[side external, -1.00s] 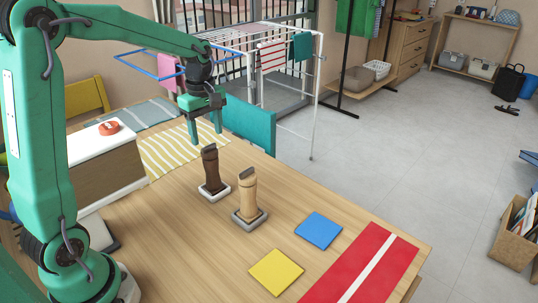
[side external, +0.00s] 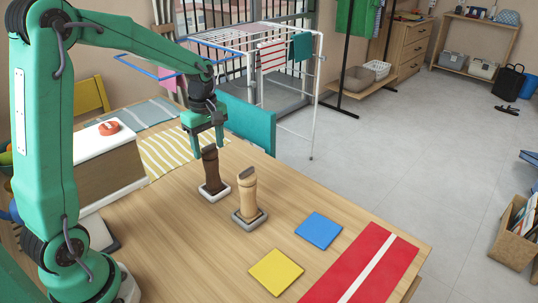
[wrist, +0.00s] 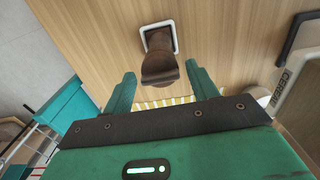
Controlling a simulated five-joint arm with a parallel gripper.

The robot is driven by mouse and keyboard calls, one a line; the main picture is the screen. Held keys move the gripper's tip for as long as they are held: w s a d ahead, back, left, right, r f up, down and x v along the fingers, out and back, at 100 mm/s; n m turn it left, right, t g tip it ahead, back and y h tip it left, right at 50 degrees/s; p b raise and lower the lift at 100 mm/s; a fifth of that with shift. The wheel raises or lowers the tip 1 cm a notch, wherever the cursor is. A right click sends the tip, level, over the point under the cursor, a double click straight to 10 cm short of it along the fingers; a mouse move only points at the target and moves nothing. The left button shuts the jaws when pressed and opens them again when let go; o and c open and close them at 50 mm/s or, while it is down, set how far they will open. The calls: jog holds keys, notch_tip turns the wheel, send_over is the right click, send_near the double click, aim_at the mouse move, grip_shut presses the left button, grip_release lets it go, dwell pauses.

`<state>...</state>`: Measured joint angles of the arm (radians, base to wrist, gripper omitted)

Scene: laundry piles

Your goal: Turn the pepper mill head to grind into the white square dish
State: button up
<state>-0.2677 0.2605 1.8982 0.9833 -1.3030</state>
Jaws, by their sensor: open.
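A dark brown pepper mill (side external: 211,176) stands upright in the white square dish (side external: 216,199). My gripper (side external: 207,147) is open and empty, its fingertips on either side of the mill's head at about its top. In the wrist view the mill (wrist: 159,62) shows between and slightly beyond the open fingers (wrist: 161,72), with the white dish rim (wrist: 176,36) around its foot. I cannot tell whether a finger touches the head. A light wooden mill (side external: 247,189) stands upright in a grey square dish (side external: 249,225), to the right and nearer the camera.
A blue square (side external: 319,230), a yellow square (side external: 276,272) and a red mat with a white stripe (side external: 365,268) lie on the right of the table. A white-topped box (side external: 95,146) with a red round object (side external: 109,128) stands left. A yellow striped cloth (side external: 167,155) lies behind.

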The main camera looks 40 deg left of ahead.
jog(key=shift+f, duration=1.35)
jog(key=c, duration=0.6)
jog(key=m, duration=0.4)
jog(key=shift+m, duration=2)
